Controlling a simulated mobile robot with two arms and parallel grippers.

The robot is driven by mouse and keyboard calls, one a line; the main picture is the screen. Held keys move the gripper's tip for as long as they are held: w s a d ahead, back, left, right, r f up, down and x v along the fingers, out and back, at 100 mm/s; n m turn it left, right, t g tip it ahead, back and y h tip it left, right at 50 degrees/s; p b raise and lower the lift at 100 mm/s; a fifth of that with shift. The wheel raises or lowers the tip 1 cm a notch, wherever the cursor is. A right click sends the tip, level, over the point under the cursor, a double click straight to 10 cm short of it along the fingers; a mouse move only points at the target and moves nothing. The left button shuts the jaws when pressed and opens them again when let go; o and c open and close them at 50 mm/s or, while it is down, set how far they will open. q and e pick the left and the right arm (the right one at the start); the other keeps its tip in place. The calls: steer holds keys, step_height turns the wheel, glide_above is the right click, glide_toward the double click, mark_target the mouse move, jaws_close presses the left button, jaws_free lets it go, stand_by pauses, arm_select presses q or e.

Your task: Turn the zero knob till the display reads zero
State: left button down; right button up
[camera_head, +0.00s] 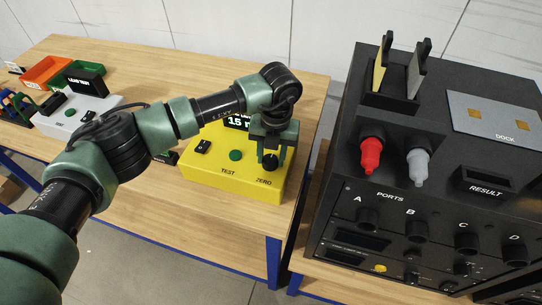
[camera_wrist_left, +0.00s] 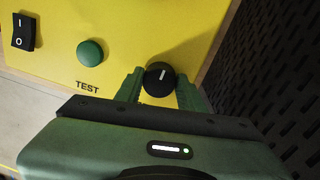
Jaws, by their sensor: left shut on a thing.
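The yellow tester box (camera_head: 236,178) stands on the wooden bench, with a green TEST button (camera_head: 236,155) and a black ZERO knob (camera_head: 270,162). Its dark display (camera_head: 238,122) is partly hidden by my left arm; "15" and part of a letter show. My left gripper (camera_head: 271,156) points down at the knob, its fingers on either side of it. In the left wrist view the knob (camera_wrist_left: 159,79) sits between the green fingertips, its white mark pointing nearly up and slightly right. The left gripper is shut on the knob. My right gripper is not in view.
A black rack (camera_head: 340,215) with ports, red and grey plugs and a dock stands close on the right. A white box (camera_head: 75,115) and orange and green bins (camera_head: 45,72) are at the left. The bench behind the tester is clear.

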mark_target(273, 161)
arm_select(q)
steer(key=m+b, duration=0.4)
steer(key=b, duration=0.2)
steer(key=m+b, duration=0.4)
steer(key=b, duration=0.2)
steer(key=shift+f+m+b, duration=0.2)
steer(key=shift+m+b, duration=0.1)
steer(key=shift+b, duration=0.05)
steer(key=shift+s+r+m+t+h+b, duration=0.1)
steer(key=shift+r+m+t+h+b, duration=0.05)
steer(key=shift+m+b, duration=0.5)
steer(key=shift+r+m+t+h+b, duration=0.1)
steer(key=shift+m+t+h+b, duration=0.05)
steer(key=shift+m+b, duration=0.5)
steer(key=shift+d, duration=0.1)
steer(key=c, duration=0.9)
jaws_free()
steer(key=r, duration=0.2)
steer(key=r+b, duration=0.1)
steer(key=r, duration=0.4)
steer(key=shift+s+d+r, duration=0.1)
steer(key=shift+s+r, duration=0.15)
steer(key=shift+r, duration=0.15)
steer(key=shift+f, duration=0.1)
